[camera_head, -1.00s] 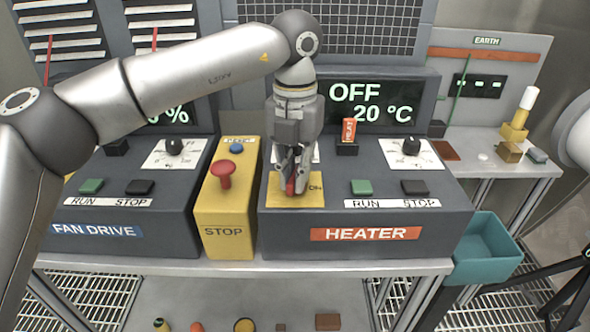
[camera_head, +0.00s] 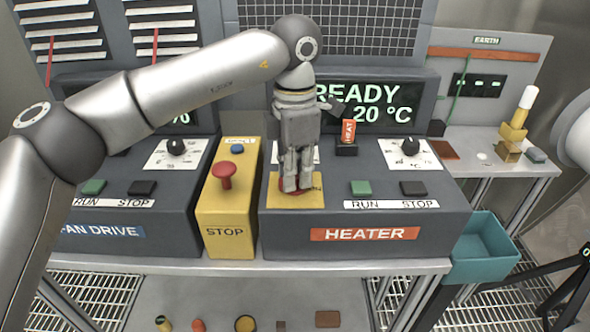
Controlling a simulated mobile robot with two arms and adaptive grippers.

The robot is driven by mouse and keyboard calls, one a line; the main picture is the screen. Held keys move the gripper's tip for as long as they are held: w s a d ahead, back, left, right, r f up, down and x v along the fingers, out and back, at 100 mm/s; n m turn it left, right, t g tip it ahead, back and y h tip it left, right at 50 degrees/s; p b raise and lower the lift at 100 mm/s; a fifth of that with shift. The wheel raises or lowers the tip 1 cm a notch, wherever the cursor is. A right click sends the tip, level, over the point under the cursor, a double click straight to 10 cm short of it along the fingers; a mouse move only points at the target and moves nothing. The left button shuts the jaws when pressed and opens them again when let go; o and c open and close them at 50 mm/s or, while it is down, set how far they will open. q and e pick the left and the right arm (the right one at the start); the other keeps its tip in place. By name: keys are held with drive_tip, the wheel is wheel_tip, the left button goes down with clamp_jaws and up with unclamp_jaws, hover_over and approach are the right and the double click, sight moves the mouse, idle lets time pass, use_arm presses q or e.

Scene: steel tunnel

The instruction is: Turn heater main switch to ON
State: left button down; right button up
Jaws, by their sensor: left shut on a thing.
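The heater main switch (camera_head: 289,193) is a red knob on a yellow plate (camera_head: 311,201) at the left of the heater console (camera_head: 400,220). My left gripper (camera_head: 291,188) points down and is shut on the red knob, hiding most of it. Part of the "ON" label shows at the right of the plate. The heater display (camera_head: 370,103) reads READY and 20 °C, with its left end behind my arm. My right gripper is out of view; only a pale arm part shows at the right edge.
A yellow stop box (camera_head: 227,210) with a red button stands close left of the gripper. The orange HEAT key tag (camera_head: 348,131) stands close right. Green and black buttons lie further right. A teal bin (camera_head: 485,250) hangs at the bench's right end.

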use_arm(q)
drive_tip(key=shift+m, duration=1.7)
drive_tip(key=c, duration=1.5)
unclamp_jaws()
drive_tip(key=shift+r, duration=0.25)
wheel_tip(320, 180, up, 12)
drive_tip(key=shift+f, duration=0.25)
drive_tip(key=shift+f, duration=0.1)
